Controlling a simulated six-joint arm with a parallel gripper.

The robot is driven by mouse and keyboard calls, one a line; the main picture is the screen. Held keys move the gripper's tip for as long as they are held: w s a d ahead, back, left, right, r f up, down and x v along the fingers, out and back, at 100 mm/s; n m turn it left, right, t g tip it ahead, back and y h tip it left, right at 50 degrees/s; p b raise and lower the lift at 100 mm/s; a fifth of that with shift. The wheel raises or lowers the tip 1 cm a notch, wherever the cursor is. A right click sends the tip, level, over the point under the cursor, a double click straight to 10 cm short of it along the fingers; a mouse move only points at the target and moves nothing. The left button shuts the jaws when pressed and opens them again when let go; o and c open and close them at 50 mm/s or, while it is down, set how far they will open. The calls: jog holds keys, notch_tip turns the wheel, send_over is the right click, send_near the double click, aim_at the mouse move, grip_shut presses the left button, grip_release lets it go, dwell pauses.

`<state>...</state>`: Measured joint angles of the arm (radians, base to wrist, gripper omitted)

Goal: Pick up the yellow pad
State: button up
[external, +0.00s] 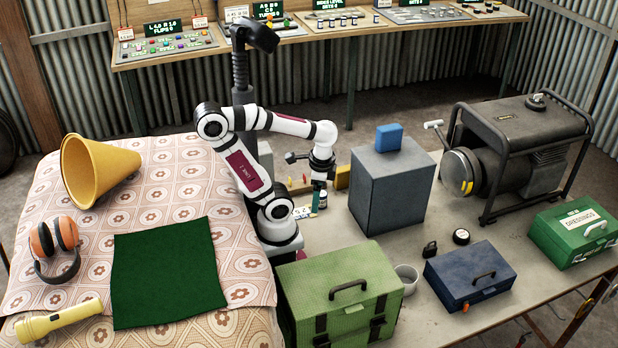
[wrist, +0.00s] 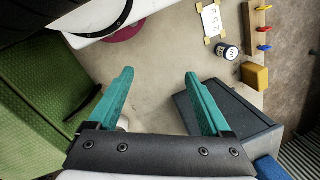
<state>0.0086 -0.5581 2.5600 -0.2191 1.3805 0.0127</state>
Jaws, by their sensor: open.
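A yellow block, which looks like the pad, (external: 342,177) lies on the table just left of the grey box in the external view. In the wrist view the yellow pad (wrist: 254,76) is at the upper right, beside the grey box's edge. My gripper (external: 317,198) points down above the table, left of the pad in the external view. In the wrist view my gripper (wrist: 160,75) has its teal fingers spread with bare tabletop between them. It is empty and apart from the pad.
A grey box (wrist: 234,115) with a blue block (external: 389,137) on top stands near the pad. A small jar (wrist: 228,51), a taped card (wrist: 211,20) and a peg rail (wrist: 253,25) are close by. A green case (external: 340,290) and mug (external: 406,278) stand in front.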

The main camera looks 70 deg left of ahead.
notch_tip(320, 180, up, 5)
jog(key=w+a+r+n+t+y, duration=0.2)
jog(key=w+a+n+t+y, duration=0.3)
jog(key=w+a, duration=0.85)
jog(key=n+t+h, duration=0.2)
jog(key=t+h, duration=0.4)
jog(key=t, duration=0.3)
send_over(338, 170)
notch_tip(338, 170, down, 5)
jog(key=shift+m, duration=0.3)
notch_tip(338, 170, down, 19)
jog(key=shift+f, duration=0.1)
jog(key=x, duration=0.5)
jog(key=shift+s, duration=0.1)
grip_shut()
